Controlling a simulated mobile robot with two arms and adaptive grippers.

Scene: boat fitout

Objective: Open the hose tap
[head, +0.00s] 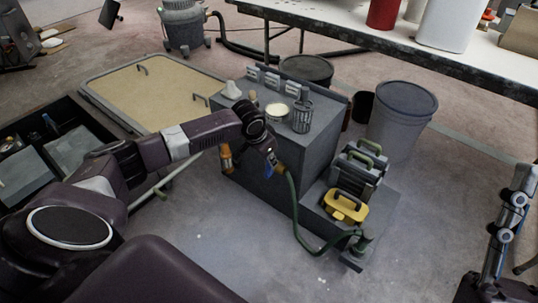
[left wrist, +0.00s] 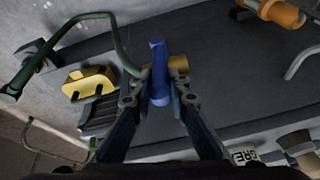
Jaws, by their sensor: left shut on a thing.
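The hose tap shows in the left wrist view as a blue lever handle (left wrist: 158,72) with a brass body (left wrist: 179,64) behind it. My left gripper (left wrist: 160,100) is shut on the blue handle, with one finger on each side of it. The handle stands upright in that view. In the head view my left gripper (head: 267,156) is at the front side of the grey cabinet (head: 255,180) and hides most of the tap. A green hose (head: 295,215) runs from the brass fitting down to the low platform.
A yellow case (head: 345,206) and grey cases (head: 358,168) stand on the low platform right of the cabinet. An orange-brown fitting (head: 226,158) sticks out left of my gripper. A can (head: 277,112) and a wire basket (head: 301,116) stand on top. Floor in front is clear.

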